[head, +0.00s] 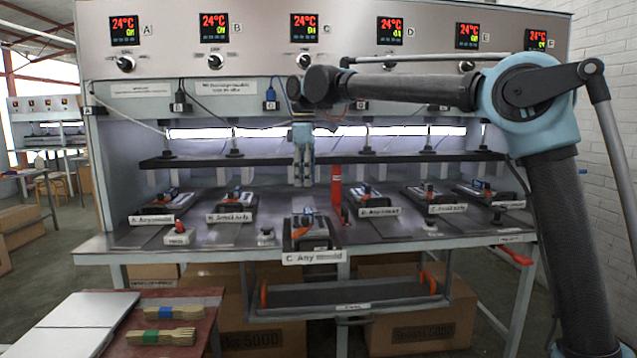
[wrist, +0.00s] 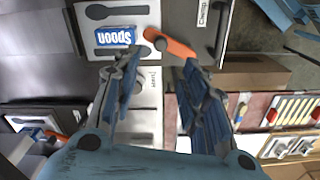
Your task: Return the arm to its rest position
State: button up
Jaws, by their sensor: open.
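My gripper (head: 303,180) hangs down from my outstretched arm in front of the press, above the bench and behind the pulled-forward C mould (head: 305,234). In the wrist view my gripper (wrist: 158,68) has its two blue-grey fingers spread apart with nothing held between them. The same view shows an open mould with spoon-shaped hollows, a blue "Spoon" label (wrist: 115,36) and an orange handle (wrist: 172,44) just beyond the fingertips. I cannot tell the exact gap between fingers and mould.
Several other moulds, such as B (head: 232,208) and D (head: 376,205), stand along the steel bench (head: 200,240) under a dark press bar (head: 320,158). A red side table (head: 208,310) at front left holds bundled wooden utensils (head: 160,337) and a white board (head: 75,325). Cardboard boxes (head: 420,335) stand below.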

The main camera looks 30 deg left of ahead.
jog(key=w+d+m, duration=0.3)
jog(key=w+d, duration=0.2)
jog(key=d, duration=0.5)
jog(key=w+d+m, duration=0.2)
jog(key=w+d, duration=0.3)
jog(key=d, duration=0.4)
jog(key=d+f+m, duration=0.3)
jog(key=d, duration=0.8)
jog(key=d+f+m, duration=0.3)
jog(key=d+f, duration=0.1)
jog(key=d, duration=0.7)
jog(key=s+d+f+m, duration=0.3)
jog(key=s+d+f, duration=0.2)
jog(key=d+f, duration=0.3)
jog(key=s+d+f+m+t, duration=0.1)
jog(key=s+d+f+m, duration=0.3)
jog(key=s+d+f, duration=0.2)
jog(key=s+d+f+m+t, duration=0.1)
jog(key=s+d+f+m, duration=0.3)
jog(key=d+f, duration=0.6)
jog(key=shift+s+d+f, duration=0.4)
jog(key=shift+s+d, duration=0.45)
jog(key=shift+d, duration=0.25)
jog(key=shift+c, duration=0.8)
jog(key=shift+a, duration=0.15)
